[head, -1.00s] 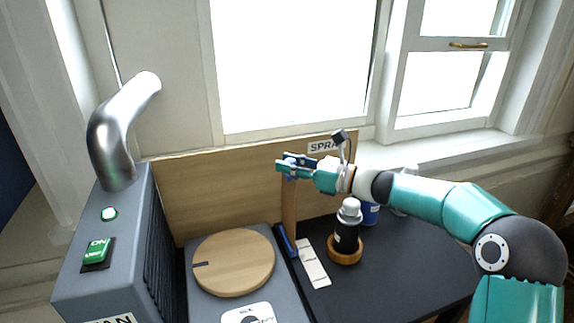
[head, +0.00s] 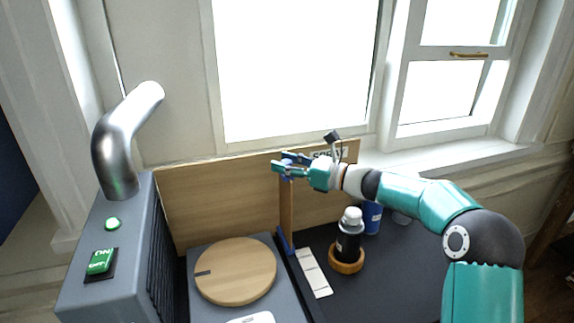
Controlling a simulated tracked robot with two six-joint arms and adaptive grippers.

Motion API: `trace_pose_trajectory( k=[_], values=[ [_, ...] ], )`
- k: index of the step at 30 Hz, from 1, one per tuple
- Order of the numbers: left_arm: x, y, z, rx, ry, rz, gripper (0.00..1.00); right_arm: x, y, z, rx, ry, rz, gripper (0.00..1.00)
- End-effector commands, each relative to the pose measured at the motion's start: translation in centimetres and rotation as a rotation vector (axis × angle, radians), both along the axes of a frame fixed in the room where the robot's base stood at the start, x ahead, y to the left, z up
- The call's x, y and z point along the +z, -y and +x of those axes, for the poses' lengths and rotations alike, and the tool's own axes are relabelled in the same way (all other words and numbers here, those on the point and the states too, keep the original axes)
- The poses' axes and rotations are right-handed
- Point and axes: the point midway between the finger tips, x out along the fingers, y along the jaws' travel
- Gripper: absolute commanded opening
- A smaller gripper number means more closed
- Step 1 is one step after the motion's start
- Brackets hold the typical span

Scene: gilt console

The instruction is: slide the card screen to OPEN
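The card screen (head: 286,210) is a narrow upright wooden panel with a blue foot (head: 284,240), standing between the turntable and the bottle. A pale marked strip (head: 313,273) lies on the black table just right of its foot; its lettering is too small to read. My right gripper (head: 283,165) is at the screen's top edge, its fingers pointing left and one beyond the other. Blue parts show between and beside the fingers, and I cannot tell whether they grip the screen. My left gripper is not in view.
A wooden turntable (head: 236,271) is left of the screen. A capped black bottle (head: 348,240) stands in a wooden ring, with a blue can (head: 371,217) behind it. A wooden backboard (head: 215,205) closes the rear. A grey fan unit (head: 115,270) stands at the left.

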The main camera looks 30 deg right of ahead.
Motion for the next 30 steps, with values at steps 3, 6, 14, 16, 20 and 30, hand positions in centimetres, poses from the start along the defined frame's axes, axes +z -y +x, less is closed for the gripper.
trace_pose_trajectory(
  k=[3,6,14,16,20,30],
  values=[
    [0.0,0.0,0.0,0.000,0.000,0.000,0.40,-0.1,0.0,-0.1,0.002,-0.002,0.000,0.54],
    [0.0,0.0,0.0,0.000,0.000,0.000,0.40,-0.2,0.0,-0.1,0.003,-0.002,0.000,0.54],
    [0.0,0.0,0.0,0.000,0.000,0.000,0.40,-0.2,0.6,-0.8,0.002,-0.003,-0.001,0.54],
    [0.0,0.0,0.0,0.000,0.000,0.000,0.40,-0.2,1.1,-1.5,0.002,-0.003,-0.001,0.54],
    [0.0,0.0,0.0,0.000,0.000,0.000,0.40,-0.2,2.6,-3.3,-0.001,-0.003,-0.002,0.54],
    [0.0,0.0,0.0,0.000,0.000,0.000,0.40,-0.3,6.5,-8.4,-0.001,-0.004,0.000,0.54]
  ],
)
